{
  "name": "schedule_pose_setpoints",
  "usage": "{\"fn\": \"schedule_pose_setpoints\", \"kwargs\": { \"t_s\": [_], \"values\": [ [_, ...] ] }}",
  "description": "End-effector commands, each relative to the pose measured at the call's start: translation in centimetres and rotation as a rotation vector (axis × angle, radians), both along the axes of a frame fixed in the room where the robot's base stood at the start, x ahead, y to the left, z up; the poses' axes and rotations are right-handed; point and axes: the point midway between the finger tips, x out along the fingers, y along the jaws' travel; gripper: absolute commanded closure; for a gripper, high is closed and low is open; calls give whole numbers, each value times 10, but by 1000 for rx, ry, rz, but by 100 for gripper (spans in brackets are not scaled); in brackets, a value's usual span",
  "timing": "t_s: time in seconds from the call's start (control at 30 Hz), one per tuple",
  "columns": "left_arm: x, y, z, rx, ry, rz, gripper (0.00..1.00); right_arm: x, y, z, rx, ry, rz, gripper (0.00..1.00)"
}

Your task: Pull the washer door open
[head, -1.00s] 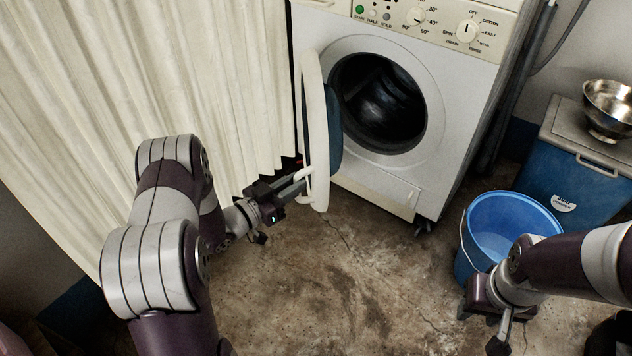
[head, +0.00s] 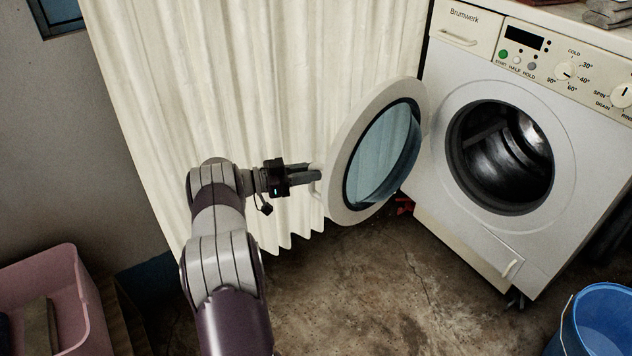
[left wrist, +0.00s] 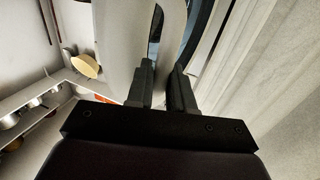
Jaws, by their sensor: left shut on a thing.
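The white washer (head: 492,240) stands at the right of the head view, its dark drum opening (head: 505,160) uncovered. Its round door (head: 340,190), a white ring with bluish glass, is swung wide open to the left, in front of the curtain. My left gripper (head: 316,175) is shut on the door's handle at the ring's outer left edge. In the left wrist view the two fingers (left wrist: 160,92) sit on either side of the handle, close to the white door ring (left wrist: 122,45). My right gripper is out of the head view.
A cream curtain (head: 250,90) hangs behind the door and my left arm. A pink tub (head: 85,310) is at the lower left and a blue bucket (head: 600,325) at the lower right. The stone floor (head: 380,290) before the washer is clear.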

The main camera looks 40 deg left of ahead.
Motion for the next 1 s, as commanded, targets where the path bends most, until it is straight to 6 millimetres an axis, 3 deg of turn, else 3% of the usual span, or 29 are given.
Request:
{"fn": "schedule_pose_setpoints", "kwargs": {
  "t_s": [0.03, 0.37, 0.4, 0.43, 0.47, 1.0],
  "values": [
    [5, 0, 8, 6, -14, -1, 100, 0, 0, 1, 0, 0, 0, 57],
    [6, 0, 10, 9, -15, -2, 100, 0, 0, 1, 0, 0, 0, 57],
    [6, 1, 10, 9, -15, -2, 69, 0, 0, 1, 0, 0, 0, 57],
    [6, 1, 10, 9, -16, -2, 59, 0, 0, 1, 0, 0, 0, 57],
    [5, 1, 10, 9, -16, -2, 56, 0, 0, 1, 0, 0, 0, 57],
    [3, 2, 9, 5, -16, 1, 56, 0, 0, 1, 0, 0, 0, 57]
  ]
}}
